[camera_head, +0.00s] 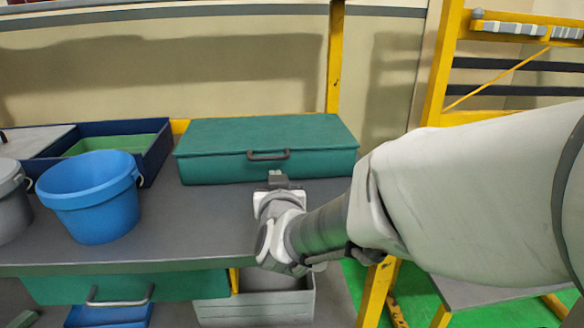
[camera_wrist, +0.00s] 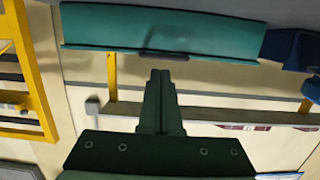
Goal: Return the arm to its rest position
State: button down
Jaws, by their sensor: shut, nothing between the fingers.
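My gripper (camera_head: 278,178) is at the end of my arm, which reaches in from the right in the head view. It is above the front part of the grey workbench (camera_head: 185,222), just in front of a closed teal case (camera_head: 270,135) with a dark handle. In the wrist view my gripper (camera_wrist: 160,75) has its two dark fingers together with nothing between them. The teal case shows upside down at the top of the wrist view (camera_wrist: 170,28), beyond the fingertips.
A blue bucket (camera_head: 90,205) and a grey bucket (camera_head: 10,205) stand on the bench at left. A dark blue tray (camera_head: 155,150) lies behind them. Below the bench are a teal drawer (camera_head: 180,287) and a grey bin (camera_head: 255,308). A yellow frame (camera_head: 440,65) stands at right.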

jog(key=r+p+v, duration=0.1)
jog(key=p+v, duration=0.1)
jog(key=v, duration=0.6)
jog(key=s+d+f+m+g+h+p, duration=0.1)
jog(key=s+d+g+h, duration=0.1)
jog(key=s+d+g, duration=0.55)
jog(key=s+d+f+m+g+h, duration=0.1)
jog(key=s+d+g, duration=0.2)
jog(key=s+d, duration=0.85)
notch_tip(320, 180, up, 20)
jog(key=w+d+p, duration=0.1)
jog(key=w+p, duration=0.2)
jog(key=p, duration=1.6)
jog(key=shift+d+f, duration=0.15)
jog(key=shift+d, duration=0.15)
